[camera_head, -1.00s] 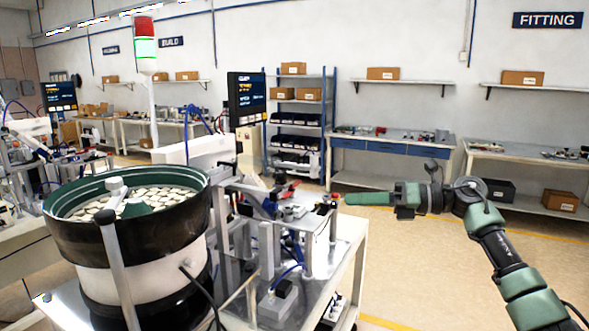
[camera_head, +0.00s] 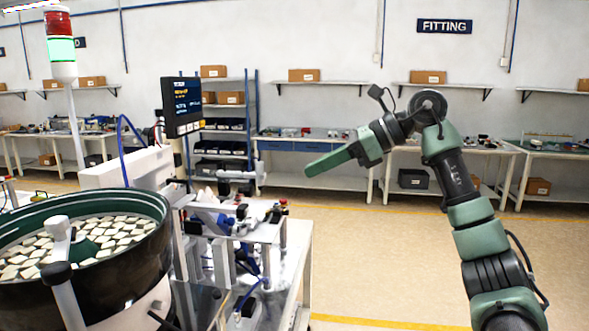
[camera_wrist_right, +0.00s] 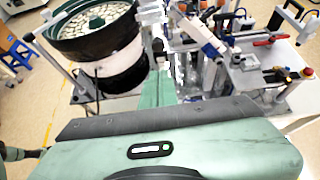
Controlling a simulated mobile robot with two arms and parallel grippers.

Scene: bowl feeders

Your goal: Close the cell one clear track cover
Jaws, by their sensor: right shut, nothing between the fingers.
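My right gripper (camera_head: 309,171) is shut and empty, held in the air to the right of the cell's machine table (camera_head: 298,262), apart from it. Its green fingers also show in the wrist view (camera_wrist_right: 157,80), with the bowl feeder and the fixtures beyond them. The bowl feeder (camera_head: 150,258) is a dark bowl with a green inside, holding many pale flat parts. The track mechanism (camera_head: 235,220) stands to its right, with metal posts, clamps and blue hoses. I cannot make out the clear track cover or its position. My left gripper is not in view.
A monitor (camera_head: 182,106) and a red and green signal tower (camera_head: 60,45) rise behind the feeder. A shelf rack (camera_head: 222,130) and workbenches (camera_head: 330,178) line the back wall. The floor right of the machine table is clear.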

